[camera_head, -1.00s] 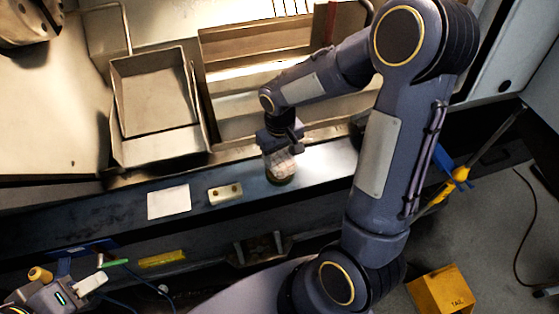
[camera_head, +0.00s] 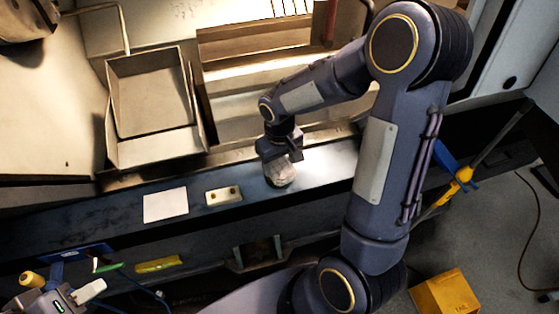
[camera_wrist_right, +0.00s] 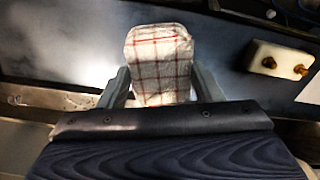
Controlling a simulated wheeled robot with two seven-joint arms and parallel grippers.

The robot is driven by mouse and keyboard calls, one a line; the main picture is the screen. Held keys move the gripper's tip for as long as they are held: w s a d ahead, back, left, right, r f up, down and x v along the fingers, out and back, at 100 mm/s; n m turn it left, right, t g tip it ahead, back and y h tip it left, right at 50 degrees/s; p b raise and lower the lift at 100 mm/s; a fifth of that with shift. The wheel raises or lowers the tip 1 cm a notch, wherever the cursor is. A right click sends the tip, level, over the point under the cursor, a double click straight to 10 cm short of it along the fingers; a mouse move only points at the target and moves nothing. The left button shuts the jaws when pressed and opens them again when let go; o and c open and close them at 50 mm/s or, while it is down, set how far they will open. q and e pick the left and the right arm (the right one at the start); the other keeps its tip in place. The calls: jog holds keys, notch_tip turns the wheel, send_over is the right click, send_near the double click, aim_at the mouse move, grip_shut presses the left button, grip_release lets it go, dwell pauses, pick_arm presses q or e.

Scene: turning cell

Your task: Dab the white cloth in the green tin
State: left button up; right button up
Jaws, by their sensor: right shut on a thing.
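The white cloth (camera_head: 281,173), checked with thin red lines, hangs below my right gripper (camera_head: 283,152) over the dark ledge. In the right wrist view the cloth (camera_wrist_right: 158,55) sits between the two fingers of my right gripper (camera_wrist_right: 160,92), which is shut on it. A thin green edge of the green tin (camera_head: 288,186) shows at the lower end of the cloth. The rest of the tin is hidden, so I cannot tell whether the cloth touches its contents. My left gripper (camera_head: 88,292) is at the lower left, away from the cloth; its jaw opening is unclear.
A white card (camera_head: 165,205) and a pale block with two brass studs (camera_head: 224,196) lie on the ledge left of the cloth. A metal bin (camera_head: 155,100) stands behind the ledge. A yellow box (camera_head: 445,293) is at the lower right.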

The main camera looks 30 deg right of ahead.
aim_at(279, 165)
jog(key=shift+f+b, duration=0.45)
jog(key=shift+f, duration=0.1)
dwell(1.3)
jog(key=shift+r+p, duration=2.95)
jog(key=shift+r, duration=0.6)
jog(key=w+a+r, duration=0.5)
jog(key=w, duration=0.2)
jog(key=s+r+p, duration=0.1)
jog(key=p, duration=0.3)
jog(key=r+p, duration=0.1)
jog(key=p, duration=0.4)
jog(key=s+r+p, duration=0.1)
jog(key=r+p, duration=0.1)
jog(key=p, duration=0.2)
jog(key=shift+s+d, duration=0.2)
jog(key=shift+s, duration=0.15)
